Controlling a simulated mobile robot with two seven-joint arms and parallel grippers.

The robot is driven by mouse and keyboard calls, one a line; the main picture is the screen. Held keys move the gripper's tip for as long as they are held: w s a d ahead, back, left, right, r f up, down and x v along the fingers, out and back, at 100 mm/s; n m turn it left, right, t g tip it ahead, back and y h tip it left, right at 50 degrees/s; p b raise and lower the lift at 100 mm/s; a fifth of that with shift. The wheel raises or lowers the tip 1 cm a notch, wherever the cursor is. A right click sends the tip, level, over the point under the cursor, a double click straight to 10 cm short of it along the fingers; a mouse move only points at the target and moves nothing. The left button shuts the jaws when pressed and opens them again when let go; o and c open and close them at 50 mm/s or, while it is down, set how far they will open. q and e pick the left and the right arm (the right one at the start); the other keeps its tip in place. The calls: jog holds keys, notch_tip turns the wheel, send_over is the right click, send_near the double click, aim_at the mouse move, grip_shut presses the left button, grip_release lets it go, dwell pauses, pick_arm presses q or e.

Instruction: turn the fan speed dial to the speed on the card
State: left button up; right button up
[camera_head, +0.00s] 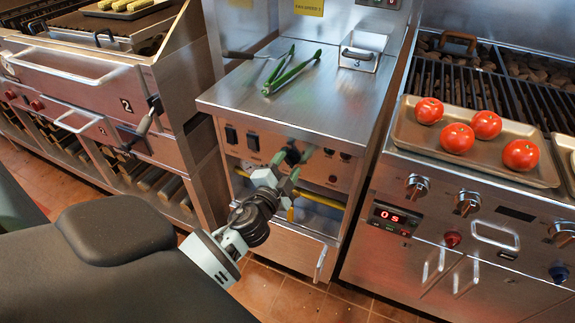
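The fan speed dial (292,155) is a dark knob on the front panel of the middle steel cabinet. My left gripper (293,157) is at this panel, with its pale green fingers on either side of the dial. I cannot tell whether the fingers touch or grip it. They and the wrist hide part of the dial, so its setting cannot be read. A yellow card (309,7) on the back panel above carries small text that seems to read "FAN SPEED" and a number, perhaps 3. My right gripper is not in view.
Two dark switches (242,139) are left of the dial and small red-lit controls (333,179) right of it. Green tongs (291,72) and a steel holder (361,52) are on the cabinet top. A grill with a tomato tray (406,134) stands right, another unit left.

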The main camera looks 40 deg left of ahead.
pick_arm(q)
jog(key=c, duration=0.8)
jog(key=shift+o, duration=0.2)
jog(key=shift+n, duration=0.3)
jog(key=n, duration=0.2)
jog(key=shift+n, duration=0.3)
jog(key=n, duration=0.3)
jog(key=shift+a+r+n, duration=0.1)
jog(key=shift+r+n, duration=0.05)
jog(key=shift+n, duration=0.15)
jog(key=n+p, duration=0.1)
jog(key=n, duration=0.2)
jog(key=shift+r+n+p, duration=0.1)
jog(key=shift+n+p, duration=0.2)
jog(key=shift+p, duration=0.1)
jog(key=n+p, duration=0.2)
jog(key=n, duration=0.2)
jog(key=shift+a+n, duration=0.15)
jog(key=shift+n, duration=0.15)
jog(key=n+p, duration=0.1)
jog(key=n, duration=0.1)
jog(key=n+p, duration=0.1)
jog(key=n, duration=0.1)
jog(key=shift+s+a+f+n, duration=0.1)
jog(key=shift+f+n, duration=0.1)
jog(key=shift+n, duration=0.2)
